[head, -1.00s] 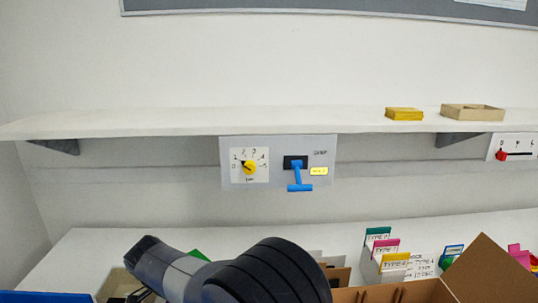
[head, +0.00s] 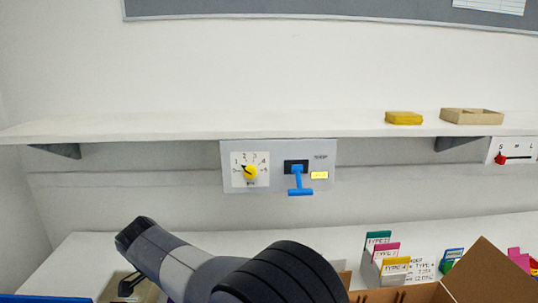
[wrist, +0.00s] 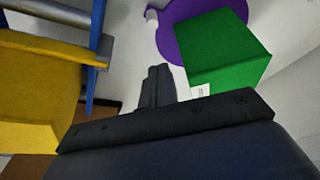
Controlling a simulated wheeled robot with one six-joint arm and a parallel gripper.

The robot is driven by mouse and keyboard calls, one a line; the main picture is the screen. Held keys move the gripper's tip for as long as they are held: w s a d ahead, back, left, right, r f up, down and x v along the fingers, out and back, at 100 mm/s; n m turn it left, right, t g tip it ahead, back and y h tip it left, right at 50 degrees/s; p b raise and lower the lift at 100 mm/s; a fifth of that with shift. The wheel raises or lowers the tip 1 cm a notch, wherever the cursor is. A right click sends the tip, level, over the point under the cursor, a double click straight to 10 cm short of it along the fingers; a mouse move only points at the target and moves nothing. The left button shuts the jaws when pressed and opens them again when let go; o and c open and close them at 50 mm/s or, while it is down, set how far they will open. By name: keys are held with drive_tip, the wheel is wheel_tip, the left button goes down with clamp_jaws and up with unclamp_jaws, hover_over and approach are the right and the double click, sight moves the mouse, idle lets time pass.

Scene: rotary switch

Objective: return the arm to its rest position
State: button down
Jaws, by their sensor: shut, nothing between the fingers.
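My gripper (wrist: 157,86) shows in the wrist view with its dark fingers together and nothing between them. It points down among the things on the bench. In the head view my arm rises from the bottom edge and bends at the lower left; I cannot make out the fingers there. The panel (head: 229,150) under the shelf carries a yellow rotary knob (head: 250,172), its pointer toward the upper left near the 1, and a blue T-shaped lever (head: 298,182) hanging down. The arm is apart from the panel and below it.
In the wrist view, a green block (wrist: 222,55), a purple thing (wrist: 178,22) and a yellow thing (wrist: 35,80) lie around the fingers. File cards (head: 385,252) and an open cardboard box (head: 485,275) are at the lower right. The shelf (head: 200,122) spans above.

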drive_tip(key=x, duration=0.5)
drive_tip(key=shift+s+f, duration=0.15)
drive_tip(key=shift+f, duration=0.15)
drive_tip(key=shift+s+a+f, duration=0.2)
drive_tip(key=shift+s+a, duration=0.35)
drive_tip(key=shift+a, duration=0.2)
drive_tip(key=shift+w+d, duration=0.35)
drive_tip(key=shift+d, duration=0.55)
drive_tip(key=shift+w+d+r+n, duration=0.15)
drive_tip(key=shift+d+n, duration=0.4)
drive_tip(key=shift+n, duration=0.35)
drive_tip(key=w+d+n+p, duration=0.1)
drive_tip(key=d+n+t+y, duration=0.1)
drive_tip(key=n, duration=0.1)
drive_tip(key=shift+w+p, duration=0.35)
drive_tip(key=shift+w+d+r+n+y+p, duration=0.1)
drive_tip(key=shift+w+d+n+y+p, duration=0.3)
drive_tip(key=shift+n+p, duration=0.35)
drive_tip(key=shift+w+d+p, duration=0.2)
drive_tip(key=shift+w+p, duration=0.1)
drive_tip(key=shift+w+d+n+y+p, duration=0.2)
drive_tip(key=shift+w+n+y+p, duration=0.1)
drive_tip(key=shift+w+n+p, duration=0.25)
drive_tip(key=shift+s, duration=0.1)
